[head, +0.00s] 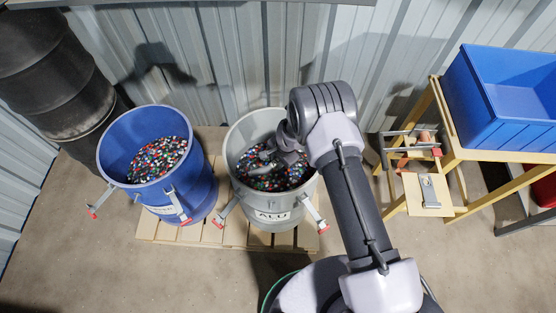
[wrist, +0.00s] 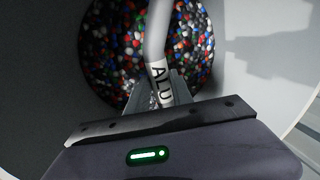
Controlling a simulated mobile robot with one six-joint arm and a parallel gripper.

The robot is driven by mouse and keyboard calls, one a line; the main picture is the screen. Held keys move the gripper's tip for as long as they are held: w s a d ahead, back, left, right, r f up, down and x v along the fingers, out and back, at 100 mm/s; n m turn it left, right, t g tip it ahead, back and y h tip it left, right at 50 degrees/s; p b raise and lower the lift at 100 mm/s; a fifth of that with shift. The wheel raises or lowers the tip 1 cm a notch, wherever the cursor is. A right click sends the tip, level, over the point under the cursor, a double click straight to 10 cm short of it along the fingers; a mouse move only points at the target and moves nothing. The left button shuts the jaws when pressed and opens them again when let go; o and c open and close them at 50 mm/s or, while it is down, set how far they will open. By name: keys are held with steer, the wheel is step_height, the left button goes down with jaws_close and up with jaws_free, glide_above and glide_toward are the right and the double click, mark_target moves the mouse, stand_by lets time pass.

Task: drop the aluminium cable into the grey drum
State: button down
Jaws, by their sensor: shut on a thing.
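The grey drum (head: 271,218) stands on a pallet in the head view, marked ALU on its front and partly filled with mixed coloured bits. My gripper (head: 268,155) is over the drum's mouth, partly hidden by my arm. In the wrist view my gripper (wrist: 152,97) is shut on a grey cable (wrist: 155,40) with a white ALU label, the aluminium cable. The cable reaches away from the jaws over the coloured bits (wrist: 110,50). The drum's pale inner wall (wrist: 265,85) shows at the right.
A blue drum (head: 207,192) of similar bits stands to the left on the same pallet (head: 165,231). A black barrel (head: 50,70) is at the far left. A blue bin (head: 505,132) sits on a wooden bench at the right. A corrugated metal wall is behind the drums.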

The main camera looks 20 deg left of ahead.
steer(key=shift+f+b, duration=0.3)
steer(key=shift+f, duration=0.05)
steer(key=c, duration=1.1)
jaws_free()
steer(key=d+r+n+t+y+p, duration=0.1)
steer(key=d+r+p, duration=0.3)
steer(key=r, duration=1.6)
steer(key=d+r+t+p, duration=0.1)
steer(key=d+r, duration=0.6)
steer(key=r, duration=1.4)
steer(key=s+d+r+t, duration=0.1)
steer(key=s+d+r, duration=0.7)
steer(key=s+r, duration=0.35)
steer(key=shift+n+t+h, duration=0.5)
steer(key=shift+t+h, duration=0.2)
steer(key=s+d+r, duration=0.1)
steer(key=s+d, duration=0.1)
steer(key=s, duration=0.2)
steer(key=s+d+r, duration=0.1)
steer(key=s+d, duration=0.1)
steer(key=s, duration=0.2)
steer(key=s+d+r, duration=0.1)
steer(key=s+d, duration=0.1)
steer(key=s, duration=0.2)
steer(key=shift+d+r, duration=0.15)
steer(key=shift+r, duration=0.1)
